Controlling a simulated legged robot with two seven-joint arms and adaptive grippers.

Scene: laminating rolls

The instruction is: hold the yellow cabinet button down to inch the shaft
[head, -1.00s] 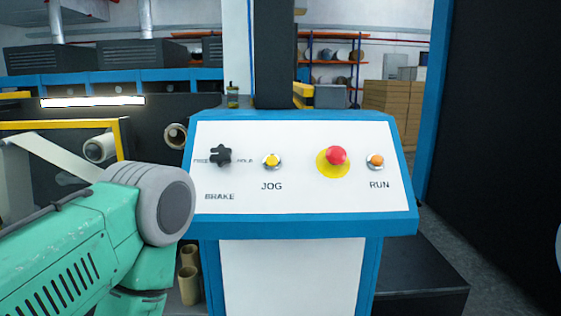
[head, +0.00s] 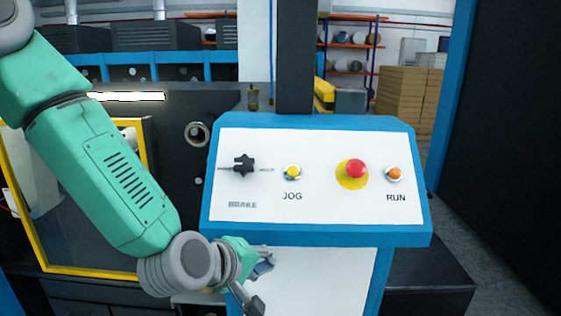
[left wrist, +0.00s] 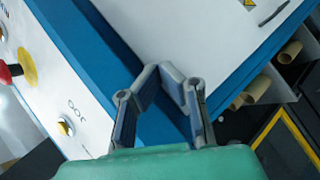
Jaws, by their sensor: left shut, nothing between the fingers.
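The yellow JOG button (head: 292,172) sits in a metal ring on the white sloped face of the blue-framed cabinet panel (head: 320,204). It also shows at the lower left of the left wrist view (left wrist: 66,127). My left gripper (head: 262,285) is in front of the cabinet, below the panel's lower edge and apart from the button. In the left wrist view the gripper (left wrist: 161,72) has its fingers shut with nothing between them, over the blue panel edge. My right gripper is in neither view.
On the panel, a black brake knob (head: 243,166) is left of the button. A red mushroom button (head: 355,168) and an orange RUN button (head: 394,174) are to the right. A yellow-framed guard (head: 40,262) stands at left. The space before the panel's right half is clear.

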